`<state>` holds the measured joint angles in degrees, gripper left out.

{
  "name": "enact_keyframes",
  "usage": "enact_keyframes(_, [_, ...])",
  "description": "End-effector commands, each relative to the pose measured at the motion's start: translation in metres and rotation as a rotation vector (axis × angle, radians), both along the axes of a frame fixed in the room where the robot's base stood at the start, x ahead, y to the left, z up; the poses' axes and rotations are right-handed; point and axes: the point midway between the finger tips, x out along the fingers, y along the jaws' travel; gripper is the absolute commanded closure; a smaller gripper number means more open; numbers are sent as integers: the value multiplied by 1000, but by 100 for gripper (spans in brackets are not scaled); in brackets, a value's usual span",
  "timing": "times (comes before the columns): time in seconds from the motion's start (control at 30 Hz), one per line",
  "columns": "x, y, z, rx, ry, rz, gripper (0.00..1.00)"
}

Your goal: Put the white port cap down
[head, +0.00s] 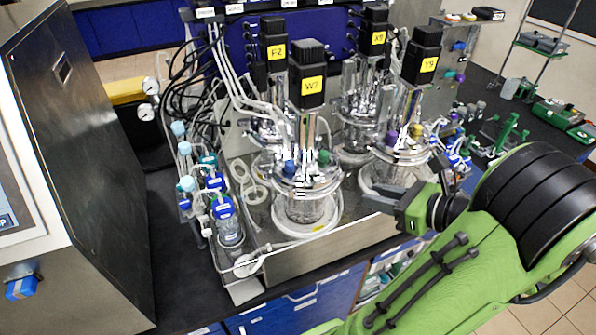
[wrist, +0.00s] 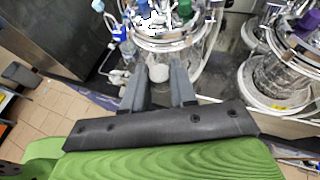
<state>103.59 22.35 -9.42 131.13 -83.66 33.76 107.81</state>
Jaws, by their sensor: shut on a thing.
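In the head view I cannot make out the cap. Blue and green caps sit on this vessel's lid.
The vessel labelled Y9 (head: 398,165) stands close behind my gripper, with a purple cap on its lid. Bottles with blue caps (head: 229,222) and loose tubing line the left side. The black bench (head: 182,285) is bare at the front left, beside a steel cabinet (head: 85,150).

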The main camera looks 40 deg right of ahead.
Motion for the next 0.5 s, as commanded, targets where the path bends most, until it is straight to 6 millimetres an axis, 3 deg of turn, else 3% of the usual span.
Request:
enact_keyframes(0.1, [35,7,-8,-5,0,13,100])
enact_keyframes(0.3, [84,13,-6,-2,-1,11,100])
enact_keyframes(0.5, [116,15,-4,-1,-1,4,100])
